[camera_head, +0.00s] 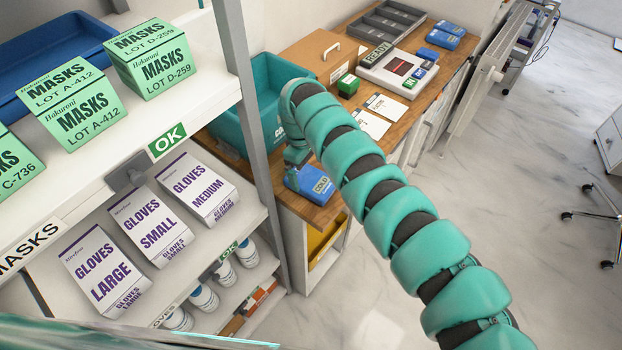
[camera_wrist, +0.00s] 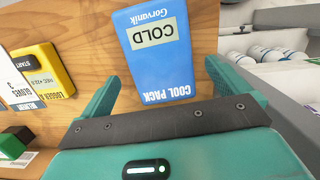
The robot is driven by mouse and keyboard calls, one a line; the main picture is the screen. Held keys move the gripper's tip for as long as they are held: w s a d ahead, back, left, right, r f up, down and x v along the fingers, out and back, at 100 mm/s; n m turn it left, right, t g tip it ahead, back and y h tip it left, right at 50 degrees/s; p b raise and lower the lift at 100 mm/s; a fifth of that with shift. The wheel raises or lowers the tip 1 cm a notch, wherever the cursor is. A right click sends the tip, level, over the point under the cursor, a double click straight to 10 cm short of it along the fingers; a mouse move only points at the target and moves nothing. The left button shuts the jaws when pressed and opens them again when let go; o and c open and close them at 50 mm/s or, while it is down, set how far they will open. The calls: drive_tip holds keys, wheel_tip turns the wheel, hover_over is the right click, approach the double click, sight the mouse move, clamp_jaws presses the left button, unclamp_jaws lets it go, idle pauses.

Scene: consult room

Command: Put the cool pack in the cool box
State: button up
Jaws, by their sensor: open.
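The cool pack (camera_wrist: 165,65) is a flat blue pack with a pale COLD label, lying on the wooden counter. It also shows in the head view (camera_head: 308,184) at the counter's near end. My gripper (camera_wrist: 165,85) is open, with one teal finger to each side of the pack's near end; nothing is held. Whether the fingers touch it, I cannot tell. In the head view my arm hides part of the pack and most of the gripper. A teal open bin (camera_head: 228,128) stands left of my arm, its lettering mostly hidden; I cannot tell whether it is the cool box.
A tan box with a handle (camera_head: 306,52), a READY device (camera_head: 392,76) and a green cube (camera_head: 348,86) stand farther along the counter. A yellow logger (camera_wrist: 58,78) lies left of the pack in the wrist view. A shelf post (camera_head: 238,60) and stocked shelves stand at left.

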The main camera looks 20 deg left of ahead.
sight(310, 178)
drive_tip(key=f, duration=0.1)
drive_tip(key=f+p, duration=0.1)
drive_tip(key=f, duration=0.1)
drive_tip(key=shift+s+d+p, duration=0.25)
drive_tip(key=shift+d+p, duration=0.05)
drive_tip(key=shift+d, duration=0.1)
drive_tip(key=shift+w+d+f, duration=0.1)
drive_tip(key=shift+f, duration=0.15)
drive_tip(key=c, duration=1.3)
drive_tip(key=shift+r, duration=0.1)
